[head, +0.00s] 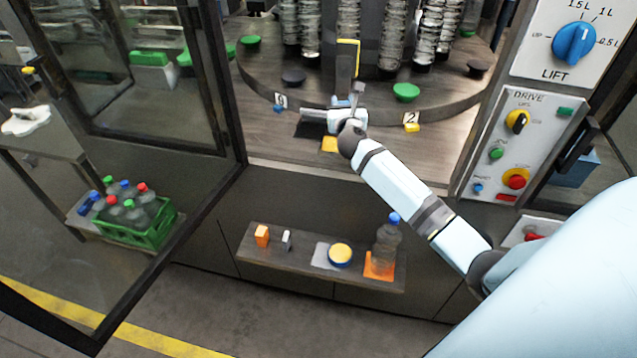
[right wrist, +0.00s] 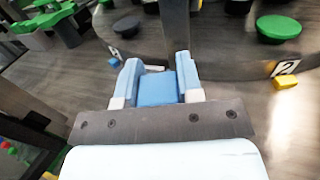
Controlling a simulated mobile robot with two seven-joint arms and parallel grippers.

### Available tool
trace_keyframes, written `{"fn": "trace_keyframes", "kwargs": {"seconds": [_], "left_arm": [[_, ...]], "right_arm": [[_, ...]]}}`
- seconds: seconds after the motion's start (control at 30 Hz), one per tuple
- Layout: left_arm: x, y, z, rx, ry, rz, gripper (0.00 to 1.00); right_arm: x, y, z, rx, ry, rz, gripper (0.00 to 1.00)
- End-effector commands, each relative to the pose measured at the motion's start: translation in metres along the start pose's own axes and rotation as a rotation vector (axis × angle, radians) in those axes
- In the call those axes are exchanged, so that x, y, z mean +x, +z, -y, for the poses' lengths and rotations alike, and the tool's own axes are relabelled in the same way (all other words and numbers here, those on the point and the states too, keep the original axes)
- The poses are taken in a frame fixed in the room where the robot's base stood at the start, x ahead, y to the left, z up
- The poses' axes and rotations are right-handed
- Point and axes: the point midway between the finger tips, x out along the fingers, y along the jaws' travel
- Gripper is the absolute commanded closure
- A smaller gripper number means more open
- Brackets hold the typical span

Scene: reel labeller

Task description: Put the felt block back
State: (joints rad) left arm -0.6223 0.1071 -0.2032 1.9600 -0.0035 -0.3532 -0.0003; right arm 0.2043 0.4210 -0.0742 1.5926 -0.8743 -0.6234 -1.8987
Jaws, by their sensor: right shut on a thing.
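My right gripper (head: 343,103) reaches through the open doorway of the machine, just in front of the round carousel. In the right wrist view its two pale blue fingers (right wrist: 157,72) are closed on a blue block (right wrist: 158,89), the likely felt block. The block sits between the fingers, in front of a dark upright post (right wrist: 175,35). Whether the block touches the post or the deck cannot be told. In the head view the block is mostly hidden by the gripper. My left gripper is not in view.
Control panels (head: 525,143) stand at right.

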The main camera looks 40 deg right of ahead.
Motion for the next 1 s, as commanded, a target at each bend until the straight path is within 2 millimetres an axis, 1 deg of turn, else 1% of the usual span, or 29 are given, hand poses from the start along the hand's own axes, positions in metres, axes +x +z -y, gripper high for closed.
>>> {"fn": "trace_keyframes", "kwargs": {"seconds": [0.03, 0.07, 0.17, 0.2, 0.27, 0.3, 0.4, 0.5, 0.6, 0.63, 0.7, 0.73, 0.87, 1.0], "left_arm": [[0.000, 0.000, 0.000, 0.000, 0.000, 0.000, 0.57], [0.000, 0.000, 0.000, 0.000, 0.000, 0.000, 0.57], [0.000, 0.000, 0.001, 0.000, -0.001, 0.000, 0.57], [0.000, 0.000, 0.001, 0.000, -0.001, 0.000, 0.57], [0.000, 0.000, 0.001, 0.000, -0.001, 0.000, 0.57], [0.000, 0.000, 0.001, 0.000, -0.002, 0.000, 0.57], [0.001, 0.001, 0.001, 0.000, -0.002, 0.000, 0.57], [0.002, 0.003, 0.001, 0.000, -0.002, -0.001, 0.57], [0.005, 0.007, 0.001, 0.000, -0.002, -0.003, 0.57], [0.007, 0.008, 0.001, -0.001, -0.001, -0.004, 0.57], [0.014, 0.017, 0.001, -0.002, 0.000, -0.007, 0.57], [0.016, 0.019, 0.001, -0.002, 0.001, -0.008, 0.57], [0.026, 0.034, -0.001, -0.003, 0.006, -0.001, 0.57], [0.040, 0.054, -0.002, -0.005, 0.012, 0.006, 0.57]], "right_arm": [[-0.017, -0.005, -0.012, -0.003, 0.034, -0.001, 0.90], [-0.028, -0.007, -0.020, -0.005, 0.056, -0.001, 0.90], [-0.071, -0.014, -0.048, -0.008, 0.141, -0.001, 0.90], [-0.091, -0.016, -0.058, -0.009, 0.176, -0.001, 0.90], [-0.118, -0.018, -0.073, -0.009, 0.225, -0.001, 0.90], [-0.136, -0.019, -0.082, -0.009, 0.256, -0.001, 0.90], [-0.175, -0.021, -0.099, -0.007, 0.322, -0.001, 0.90], [-0.208, -0.022, -0.112, -0.003, 0.378, -0.001, 0.90], [-0.235, -0.027, -0.122, 0.000, 0.426, -0.002, 0.90], [-0.243, -0.029, -0.125, 0.001, 0.440, -0.002, 0.90], [-0.257, -0.040, -0.131, 0.003, 0.472, -0.003, 0.90], [-0.260, -0.043, -0.133, 0.004, 0.481, -0.003, 0.90], [-0.261, -0.060, -0.137, 0.002, 0.503, -0.003, 0.90], [-0.251, -0.085, -0.141, 0.001, 0.515, -0.004, 0.90]]}}
